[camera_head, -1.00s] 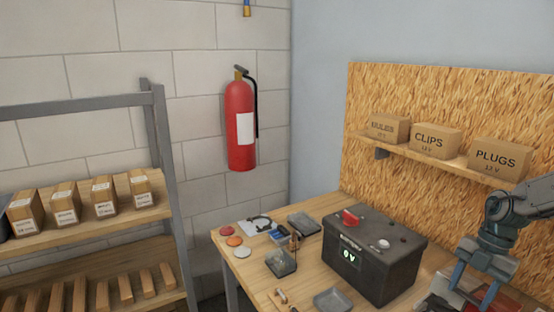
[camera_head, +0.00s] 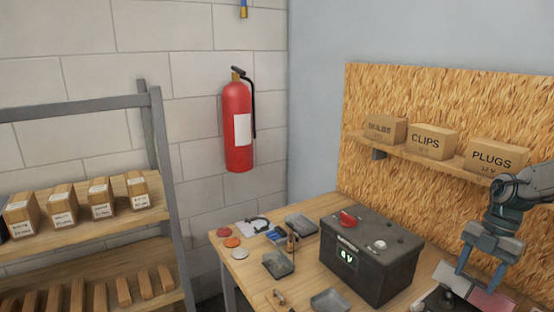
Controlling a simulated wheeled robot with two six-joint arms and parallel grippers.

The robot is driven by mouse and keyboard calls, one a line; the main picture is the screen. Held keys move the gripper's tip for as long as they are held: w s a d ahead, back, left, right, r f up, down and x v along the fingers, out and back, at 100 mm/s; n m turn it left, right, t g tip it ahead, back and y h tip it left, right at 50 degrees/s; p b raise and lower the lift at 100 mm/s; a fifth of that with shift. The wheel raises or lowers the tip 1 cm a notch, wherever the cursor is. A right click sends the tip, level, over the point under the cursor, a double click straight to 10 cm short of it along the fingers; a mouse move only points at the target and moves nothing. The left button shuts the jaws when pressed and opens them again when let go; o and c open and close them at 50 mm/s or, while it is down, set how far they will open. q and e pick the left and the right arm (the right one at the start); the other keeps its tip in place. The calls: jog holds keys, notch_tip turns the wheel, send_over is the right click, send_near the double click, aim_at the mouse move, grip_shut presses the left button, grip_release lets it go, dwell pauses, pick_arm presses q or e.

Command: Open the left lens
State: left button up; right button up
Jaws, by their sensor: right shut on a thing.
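My right gripper (camera_head: 481,277) is at the lower right, its blue fingers pointing down over the bench. It is shut on a lens (camera_head: 490,300) with a pale part and a pinkish-red part, which looks tilted up. A dark housing (camera_head: 437,301) shows just left of and below the lens. The bottom picture edge cuts off both, and the fingers hide part of the lens. I cannot see the lens's hinge side. My left gripper is not in view.
A black battery box (camera_head: 368,255) with a lit display stands on the bench (camera_head: 300,262) left of my right gripper. Small trays (camera_head: 330,301), discs and tools lie farther left. A shelf with cartons (camera_head: 432,142) is on the board behind. A fire extinguisher (camera_head: 238,125) hangs on the wall.

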jog(key=shift+w+d+r, duration=0.45)
jog(key=shift+d+r, duration=0.15)
jog(key=shift+d, duration=0.25)
jog(key=shift+w+d+r, duration=0.45)
jog(key=shift+d+r, duration=0.15)
jog(key=shift+d, duration=0.2)
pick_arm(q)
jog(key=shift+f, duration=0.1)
